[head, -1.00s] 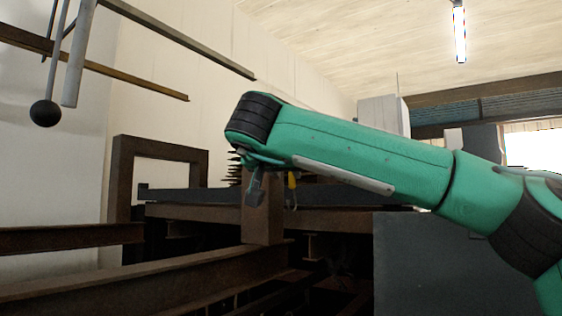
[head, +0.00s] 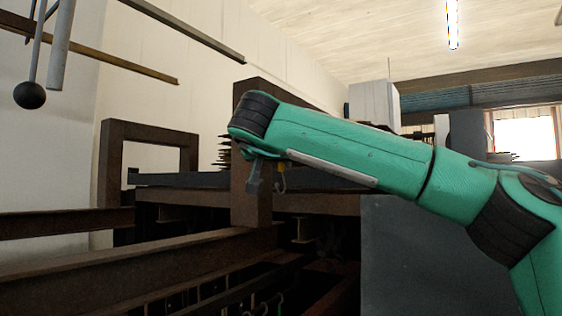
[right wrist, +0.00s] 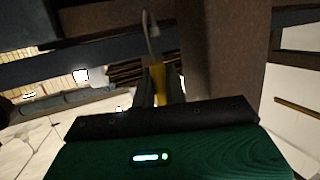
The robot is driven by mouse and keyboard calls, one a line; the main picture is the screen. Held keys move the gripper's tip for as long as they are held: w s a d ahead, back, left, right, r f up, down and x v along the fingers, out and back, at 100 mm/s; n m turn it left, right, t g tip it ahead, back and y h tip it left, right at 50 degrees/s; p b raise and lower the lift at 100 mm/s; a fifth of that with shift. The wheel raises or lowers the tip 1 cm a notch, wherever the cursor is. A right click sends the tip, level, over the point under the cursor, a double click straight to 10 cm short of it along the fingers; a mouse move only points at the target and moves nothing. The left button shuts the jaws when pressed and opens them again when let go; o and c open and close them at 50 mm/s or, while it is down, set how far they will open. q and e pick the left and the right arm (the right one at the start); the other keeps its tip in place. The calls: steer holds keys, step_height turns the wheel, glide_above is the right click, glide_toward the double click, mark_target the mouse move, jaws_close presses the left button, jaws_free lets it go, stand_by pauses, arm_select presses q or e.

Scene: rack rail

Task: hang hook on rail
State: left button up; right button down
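My right gripper (head: 256,182) points down at the end of the green arm, in front of a brown upright post. The hook shows in the right wrist view as a yellow shank (right wrist: 158,76) between the two dark fingers (right wrist: 162,92), with a thin grey curved end (right wrist: 150,28) beyond them. The gripper looks shut on the yellow part. In the head view a small yellowish part of the hook (head: 281,178) shows just right of the fingers. A long dark horizontal bar (head: 180,180) runs behind; I cannot tell if it is the rail. My left gripper is not in view.
The brown post (head: 250,208) stands close behind the gripper and also shows in the right wrist view (right wrist: 225,50). Rusty beams (head: 120,268) fill the lower left. A dark grey panel (head: 420,255) stands below the arm. A black ball (head: 29,95) hangs at upper left.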

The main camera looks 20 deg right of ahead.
stand_by(0.5)
steer(key=shift+s+a+r, duration=0.1)
steer(key=shift+a+r, duration=0.05)
steer(key=shift+r, duration=0.55)
steer(key=shift+r, duration=0.1)
steer(key=shift+s+a+r, duration=0.3)
steer(key=shift+a+r, duration=0.15)
steer(key=shift+r, duration=0.1)
steer(key=shift+s+a, duration=2.2)
steer(key=shift+a, duration=0.55)
steer(key=s+d+f+b, duration=0.1)
steer(key=s+d+b, duration=0.2)
steer(key=s, duration=0.3)
steer(key=s+d+f+b, duration=0.2)
steer(key=s+b, duration=0.3)
steer(key=s, duration=0.1)
steer(key=shift+d, duration=0.4)
